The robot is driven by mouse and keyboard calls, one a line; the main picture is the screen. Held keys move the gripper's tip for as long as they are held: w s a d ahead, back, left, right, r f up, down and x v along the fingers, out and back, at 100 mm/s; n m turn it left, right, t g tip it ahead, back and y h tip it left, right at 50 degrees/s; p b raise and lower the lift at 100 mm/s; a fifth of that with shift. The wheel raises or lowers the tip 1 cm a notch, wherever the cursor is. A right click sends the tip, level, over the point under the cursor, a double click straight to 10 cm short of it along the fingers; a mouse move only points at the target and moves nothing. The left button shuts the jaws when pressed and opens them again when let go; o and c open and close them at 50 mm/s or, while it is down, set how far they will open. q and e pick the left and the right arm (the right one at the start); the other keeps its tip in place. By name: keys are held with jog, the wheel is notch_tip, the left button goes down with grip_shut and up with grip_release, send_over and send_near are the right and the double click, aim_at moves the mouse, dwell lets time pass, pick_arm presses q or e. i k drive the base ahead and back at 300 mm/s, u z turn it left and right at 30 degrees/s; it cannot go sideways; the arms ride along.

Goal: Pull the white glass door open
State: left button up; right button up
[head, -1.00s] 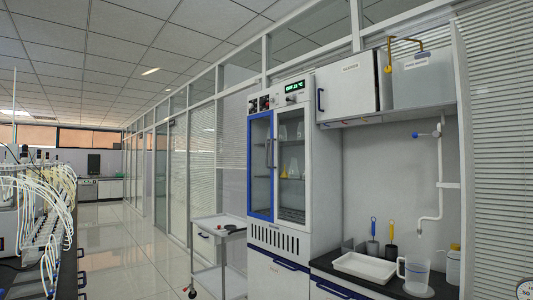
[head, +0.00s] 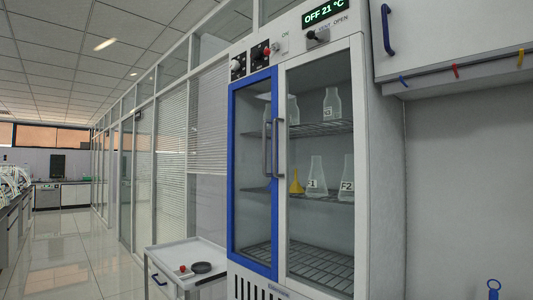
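The white glass door (head: 364,160) is the right-hand door of the tall white cabinet, with a white frame and a grey vertical handle (head: 275,148) at its left edge. It looks shut. The blue-framed glass door (head: 233,170) is beside it on the left, also shut, with its own handle close to the white door's handle. Behind the glass, flasks (head: 315,176) and a yellow funnel (head: 296,182) stand on wire shelves. Neither of my grippers is in view.
A white trolley (head: 165,256) with a red item and a dark round item stands left of the cabinet. A wall cupboard (head: 440,30) with a blue handle hangs at upper right. The tiled aisle (head: 85,255) on the left is clear.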

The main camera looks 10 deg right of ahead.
aim_at(354, 43)
jog(key=i, duration=0.85)
jog(key=z, duration=2.75)
jog(key=k, duration=0.4)
jog(key=u, duration=0.3)
